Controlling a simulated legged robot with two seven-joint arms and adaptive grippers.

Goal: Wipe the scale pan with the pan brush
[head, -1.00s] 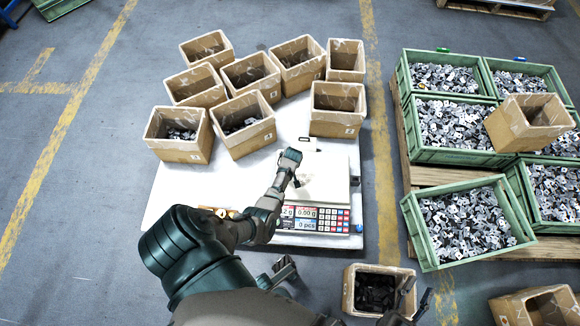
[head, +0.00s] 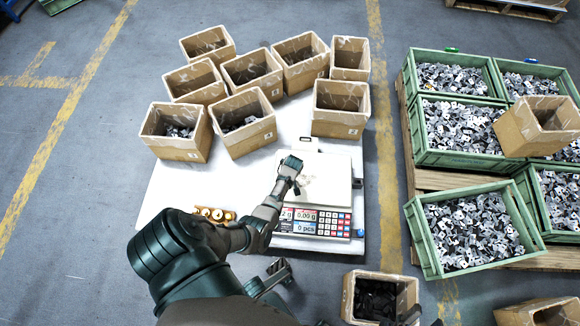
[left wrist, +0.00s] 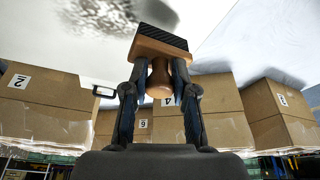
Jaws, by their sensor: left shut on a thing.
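The scale (head: 312,222) stands on the white table, its pale pan (head: 330,180) behind the keypad and displays. My left gripper (head: 291,163) is over the left part of the pan. In the left wrist view the left gripper (left wrist: 158,82) is shut on the wooden handle of the pan brush (left wrist: 160,45), whose dark bristles face the pan's shiny surface (left wrist: 95,14). I cannot tell whether the bristles touch it. In the head view the gripper hides most of the brush. Only tips of my right gripper (head: 424,319) show at the bottom edge.
Several cardboard boxes (head: 240,122) crowd the back of the white table (head: 180,190). A block of brass weights (head: 213,213) sits left of the scale. Green crates of metal parts (head: 470,225) stand on a pallet at right. A box of dark parts (head: 380,298) is in front.

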